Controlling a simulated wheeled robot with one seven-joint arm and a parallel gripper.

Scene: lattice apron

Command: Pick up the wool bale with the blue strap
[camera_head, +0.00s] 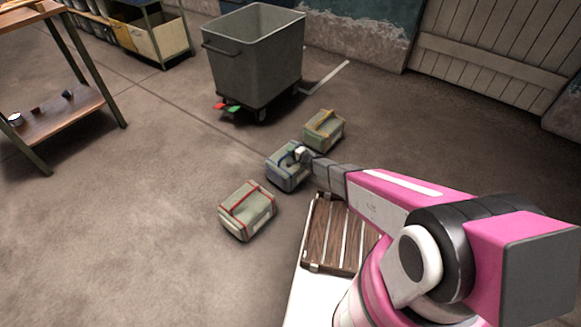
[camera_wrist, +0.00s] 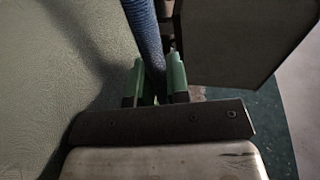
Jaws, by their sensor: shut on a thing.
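The wool bale with the blue strap (camera_head: 283,179) is a grey-blue block in the middle of a row of three bales on the floor. My gripper (camera_head: 300,155) is at its top right side in the head view. In the wrist view my gripper (camera_wrist: 157,85) is shut, with its green-padded fingers on either side of the blue strap (camera_wrist: 143,25). A pale green-grey surface (camera_wrist: 45,90) fills the left of that view. I cannot tell whether the bale is touching the floor.
A bale with a red strap (camera_head: 240,223) lies nearer, and one with a yellow strap (camera_head: 322,138) lies farther back. A grey wheeled bin (camera_head: 250,72) stands behind. A slatted wooden rack (camera_head: 338,236) is near my base. A workbench (camera_head: 62,103) stands left; floor between is clear.

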